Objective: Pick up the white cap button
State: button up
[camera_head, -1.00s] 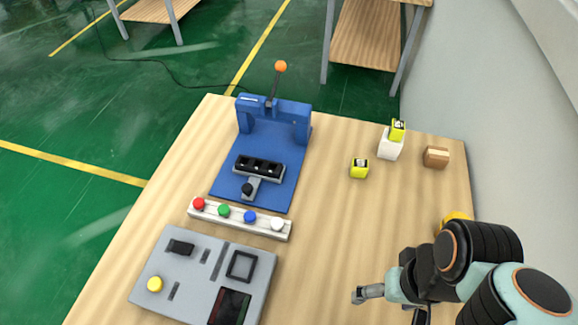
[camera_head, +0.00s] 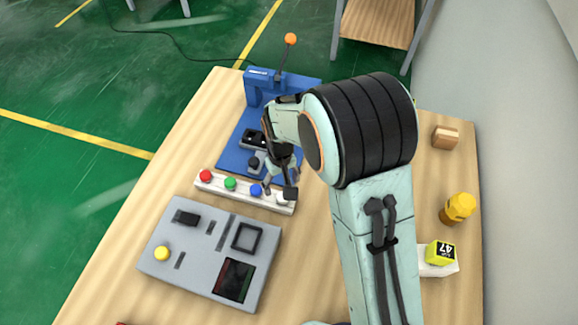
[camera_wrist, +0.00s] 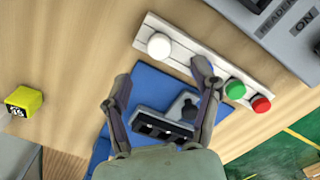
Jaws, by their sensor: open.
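The white cap button (camera_wrist: 159,46) sits at one end of the pale button strip (camera_head: 212,187), beside the blue, green and red buttons. In the head view the white button (camera_head: 282,199) is partly hidden by my gripper. My gripper (camera_head: 279,190) is open and empty, pointing down over the white end of the strip. In the wrist view its two fingertips (camera_wrist: 161,70) are spread, with the white button showing just beyond the gap between them. I cannot tell the height left between the tips and the button.
A blue press (camera_head: 262,85) with an orange-knobbed lever stands just behind the strip. A grey control panel (camera_head: 205,282) lies in front. A yellow cube (camera_head: 440,253), a yellow bottle (camera_head: 459,208) and a wooden block (camera_head: 445,137) stand on the right.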

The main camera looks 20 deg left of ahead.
notch_tip(320, 180, down, 6)
jog(key=shift+f, duration=0.15)
jog(key=c, duration=1)
